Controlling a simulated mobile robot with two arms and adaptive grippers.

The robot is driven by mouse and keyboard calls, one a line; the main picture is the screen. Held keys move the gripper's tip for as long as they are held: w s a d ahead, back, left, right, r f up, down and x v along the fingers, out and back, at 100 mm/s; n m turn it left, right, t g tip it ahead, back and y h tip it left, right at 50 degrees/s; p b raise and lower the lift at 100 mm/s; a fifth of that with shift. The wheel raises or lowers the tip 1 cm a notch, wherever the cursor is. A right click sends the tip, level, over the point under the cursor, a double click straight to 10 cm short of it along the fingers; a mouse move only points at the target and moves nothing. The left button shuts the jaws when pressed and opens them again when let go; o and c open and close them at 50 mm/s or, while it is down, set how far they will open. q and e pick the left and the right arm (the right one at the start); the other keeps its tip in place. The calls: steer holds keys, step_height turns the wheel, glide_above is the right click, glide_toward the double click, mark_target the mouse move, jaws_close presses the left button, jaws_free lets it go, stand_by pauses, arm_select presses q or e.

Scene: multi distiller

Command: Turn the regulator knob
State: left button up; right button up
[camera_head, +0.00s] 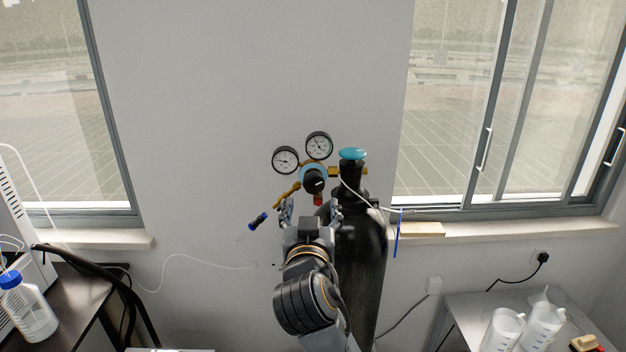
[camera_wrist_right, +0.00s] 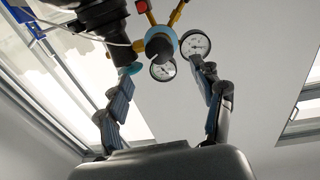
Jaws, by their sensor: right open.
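The regulator knob (camera_head: 314,181) is a black round knob with a blue ring behind it, on the brass regulator beside the black gas cylinder (camera_head: 362,262). Two round gauges (camera_head: 318,146) sit above it. My right gripper (camera_head: 311,208) is open below the knob, its fingers pointing up toward it. In the right wrist view the knob (camera_wrist_right: 158,47) lies beyond and between the two spread fingertips (camera_wrist_right: 165,75), apart from them, with nothing held. My left gripper is not in view.
A teal valve cap (camera_head: 352,154) tops the cylinder, close right of the regulator. A dark bench (camera_head: 75,315) with a bottle is at left; a table (camera_head: 462,325) with white jugs is at right.

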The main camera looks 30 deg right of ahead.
mark_target(314, 187)
steer(key=p+x, duration=0.3)
steer(key=x, duration=0.6)
steer(key=shift+d, duration=0.1)
steer(key=shift+w+d+f, duration=0.1)
steer(key=shift+w+d, duration=0.05)
steer(key=shift+w, duration=0.1)
steer(key=shift+c, duration=0.4)
steer(key=c, duration=1.1)
